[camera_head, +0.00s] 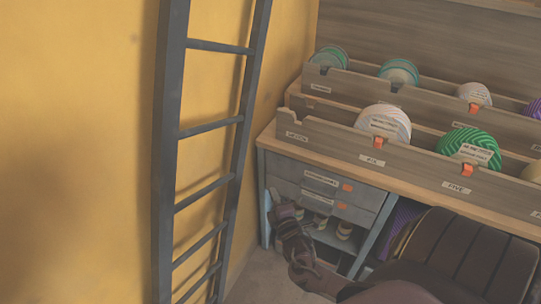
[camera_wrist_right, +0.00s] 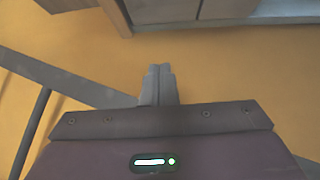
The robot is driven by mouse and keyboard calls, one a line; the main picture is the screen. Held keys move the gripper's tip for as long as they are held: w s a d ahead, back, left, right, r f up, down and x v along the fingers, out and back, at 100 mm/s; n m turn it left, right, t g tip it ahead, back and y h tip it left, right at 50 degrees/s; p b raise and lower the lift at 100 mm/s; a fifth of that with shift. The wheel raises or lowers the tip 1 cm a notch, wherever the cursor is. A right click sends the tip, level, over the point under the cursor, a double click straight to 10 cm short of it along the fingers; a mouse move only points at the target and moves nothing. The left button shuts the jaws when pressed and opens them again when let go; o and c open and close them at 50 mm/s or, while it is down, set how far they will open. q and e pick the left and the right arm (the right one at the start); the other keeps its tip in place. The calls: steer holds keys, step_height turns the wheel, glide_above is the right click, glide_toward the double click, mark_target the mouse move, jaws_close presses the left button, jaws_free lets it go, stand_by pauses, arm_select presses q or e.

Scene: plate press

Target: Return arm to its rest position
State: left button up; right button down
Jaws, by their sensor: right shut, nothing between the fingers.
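My right arm (camera_head: 318,280) comes in from the bottom of the head view and reaches up toward the left front corner of the workbench. My right gripper (camera_head: 273,194) is small and dark there, in front of the drawer unit's left side. In the right wrist view its two grey fingers (camera_wrist_right: 159,68) are together with nothing between them. The yellow wall (camera_wrist_right: 215,65) lies beyond them. My left gripper is not in view.
A dark ladder (camera_head: 171,130) leans by the yellow wall, left of the arm. The workbench (camera_head: 420,195) has wooden racks with several yarn-like rolls, such as a green one (camera_head: 470,143). A dark ribbed seat-like shape (camera_head: 455,255) fills the lower right.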

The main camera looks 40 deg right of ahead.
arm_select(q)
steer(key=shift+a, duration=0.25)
arm_select(e)
steer(key=shift+s+a+f, duration=0.1)
steer(key=shift+s+a, duration=0.1)
steer(key=shift+s, duration=0.35)
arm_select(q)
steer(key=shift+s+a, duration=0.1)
